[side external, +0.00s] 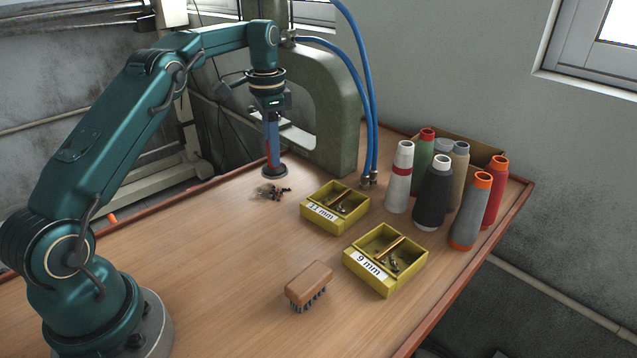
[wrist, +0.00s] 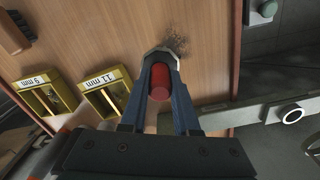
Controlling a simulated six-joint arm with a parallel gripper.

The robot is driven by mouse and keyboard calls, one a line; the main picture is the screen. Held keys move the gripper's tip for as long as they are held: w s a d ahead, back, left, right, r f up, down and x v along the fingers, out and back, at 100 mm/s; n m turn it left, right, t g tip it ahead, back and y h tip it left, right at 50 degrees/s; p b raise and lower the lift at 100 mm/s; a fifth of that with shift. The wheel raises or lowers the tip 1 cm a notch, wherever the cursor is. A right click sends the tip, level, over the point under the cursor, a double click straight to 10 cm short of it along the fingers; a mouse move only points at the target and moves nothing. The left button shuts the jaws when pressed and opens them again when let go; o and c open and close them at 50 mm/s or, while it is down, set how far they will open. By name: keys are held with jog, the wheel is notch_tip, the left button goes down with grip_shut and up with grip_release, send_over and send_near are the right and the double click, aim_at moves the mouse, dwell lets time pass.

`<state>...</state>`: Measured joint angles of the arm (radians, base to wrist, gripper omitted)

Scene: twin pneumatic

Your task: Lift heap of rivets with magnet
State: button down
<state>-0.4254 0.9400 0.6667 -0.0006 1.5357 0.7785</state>
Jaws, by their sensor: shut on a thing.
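My gripper (wrist: 160,85) is shut on the magnet (wrist: 159,83), a red handle that shows between the fingers in the wrist view. In the side external view the magnet (side external: 273,170) has a dark round base and hangs upright over the table. The heap of rivets (side external: 270,191) is a small scatter of dark bits just below the base. It also shows in the wrist view (wrist: 178,44), beside the magnet's pale rim. I cannot tell whether the base touches any rivets.
Yellow bins marked 11 mm (side external: 335,206) and 9 mm (side external: 386,259) stand to the right of the heap. A wooden brush (side external: 309,285) lies nearer the front. Several thread cones (side external: 434,192) stand at the right. A green press frame (side external: 340,110) rises behind; the table's left middle is clear.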

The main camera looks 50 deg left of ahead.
aim_at(278, 174)
jog(key=shift+w+d+f, duration=0.1)
jog(key=shift+d+f, duration=0.05)
jog(key=shift+d, duration=0.2)
jog(key=shift+f, duration=2.4)
jog(key=shift+f, duration=0.35)
jog(key=shift+r, duration=3.5)
